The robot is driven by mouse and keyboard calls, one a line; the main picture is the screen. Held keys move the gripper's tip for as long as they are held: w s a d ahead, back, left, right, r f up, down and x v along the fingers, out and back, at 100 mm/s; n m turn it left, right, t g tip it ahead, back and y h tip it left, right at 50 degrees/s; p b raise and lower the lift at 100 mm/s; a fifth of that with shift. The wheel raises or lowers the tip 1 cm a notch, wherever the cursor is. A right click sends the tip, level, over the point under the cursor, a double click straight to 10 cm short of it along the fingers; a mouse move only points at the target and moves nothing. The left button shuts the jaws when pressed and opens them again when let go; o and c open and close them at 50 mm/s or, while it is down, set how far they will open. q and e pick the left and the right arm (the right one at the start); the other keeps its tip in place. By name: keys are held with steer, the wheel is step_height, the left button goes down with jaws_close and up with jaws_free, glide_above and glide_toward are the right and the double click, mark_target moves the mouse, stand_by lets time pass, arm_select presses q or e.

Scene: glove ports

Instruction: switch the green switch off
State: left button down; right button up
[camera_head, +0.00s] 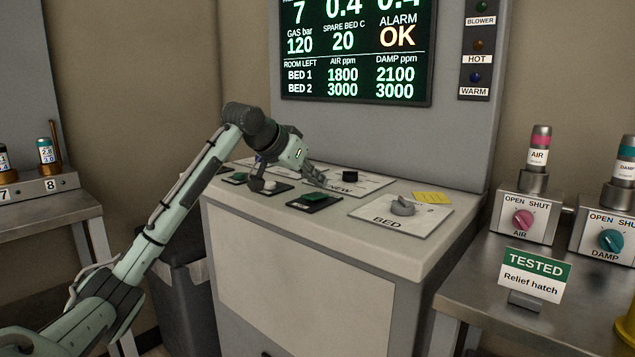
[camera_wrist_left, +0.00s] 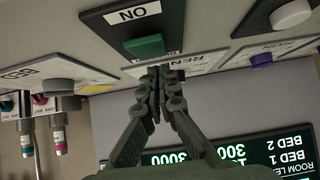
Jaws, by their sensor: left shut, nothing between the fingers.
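The green switch (camera_head: 314,197) sits on a dark plate on the sloped console top in the head view. In the left wrist view the green switch (camera_wrist_left: 145,45) is close ahead of the fingers, on a dark plate with an "ON" label at the far end of it. My left gripper (camera_head: 318,184) is shut and empty, its fingertips just behind the switch as seen from the head. In the left wrist view the left gripper (camera_wrist_left: 158,78) has its fingers together, their tips beside the switch's edge. I cannot tell whether they touch the panel. My right gripper is not in view.
A grey BED knob (camera_head: 403,205) and a yellow note (camera_head: 431,197) are to the right. A pale round knob (camera_head: 270,186) and another green control (camera_head: 237,178) are to the left. A display (camera_head: 355,50) rises behind. A bench with valves (camera_head: 523,220) stands at right.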

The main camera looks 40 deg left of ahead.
mark_target(317, 194)
arm_select(q)
step_height(317, 194, up, 5)
steer(key=shift+s+d, duration=0.15)
steer(key=w+r+v, duration=0.1)
steer(key=v, duration=0.7)
steer(key=shift+r, duration=0.2)
